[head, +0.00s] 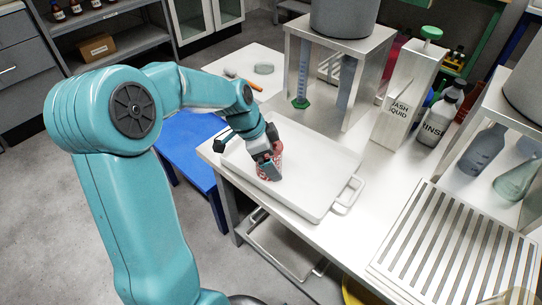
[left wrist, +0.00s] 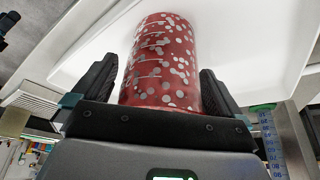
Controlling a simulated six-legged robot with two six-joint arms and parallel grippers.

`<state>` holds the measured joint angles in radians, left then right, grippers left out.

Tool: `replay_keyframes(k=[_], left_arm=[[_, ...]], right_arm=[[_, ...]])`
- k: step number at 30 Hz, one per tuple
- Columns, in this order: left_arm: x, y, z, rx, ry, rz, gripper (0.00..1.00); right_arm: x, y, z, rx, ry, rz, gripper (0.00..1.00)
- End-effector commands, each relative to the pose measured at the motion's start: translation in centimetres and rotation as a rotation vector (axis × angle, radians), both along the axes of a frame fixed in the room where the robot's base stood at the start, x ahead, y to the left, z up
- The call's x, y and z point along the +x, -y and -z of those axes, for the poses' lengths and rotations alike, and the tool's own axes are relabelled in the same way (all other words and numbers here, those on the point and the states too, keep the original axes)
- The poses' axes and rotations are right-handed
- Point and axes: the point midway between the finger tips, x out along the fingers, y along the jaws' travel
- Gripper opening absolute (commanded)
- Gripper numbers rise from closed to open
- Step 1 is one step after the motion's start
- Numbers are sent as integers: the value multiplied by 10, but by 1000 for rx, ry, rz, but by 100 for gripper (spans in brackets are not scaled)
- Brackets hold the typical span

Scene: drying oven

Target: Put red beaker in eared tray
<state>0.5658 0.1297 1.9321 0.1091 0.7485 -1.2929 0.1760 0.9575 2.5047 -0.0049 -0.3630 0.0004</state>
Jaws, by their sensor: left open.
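The red beaker (head: 262,174), dotted with pale spots, is inside the white eared tray (head: 312,208) on the table, near the tray's left part. It appears upright, with its base at the tray floor. My left gripper (head: 270,166) is at the beaker and partly hides it in the head view. In the left wrist view the beaker (left wrist: 160,62) lies between the two dark fingers of my left gripper (left wrist: 160,88), which are open on either side of it. The pale tray floor (left wrist: 238,28) shows behind it. My right gripper is not in view.
A metal stand (head: 373,62) with a grey pot is behind the tray. A wash liquid container (head: 405,100) and a rinse bottle (head: 437,122) stand at the back right. A slatted rack (head: 455,250) lies at the front right. A blue stool (head: 190,145) is left of the table.

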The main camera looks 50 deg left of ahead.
Motion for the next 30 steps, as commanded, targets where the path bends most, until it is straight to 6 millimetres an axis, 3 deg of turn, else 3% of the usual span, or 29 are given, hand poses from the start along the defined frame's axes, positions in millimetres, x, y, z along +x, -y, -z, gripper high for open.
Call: replay_keyframes(k=[5,12,18,30], left_arm=[[-5,-5,-21,3,4,-2,100],[-23,-17,-73,3,4,-2,100],[-34,-24,-103,1,2,-1,100],[-38,-26,-113,0,1,1,100]], right_arm=[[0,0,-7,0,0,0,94],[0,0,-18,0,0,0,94],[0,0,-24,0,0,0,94],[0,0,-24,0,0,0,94]])
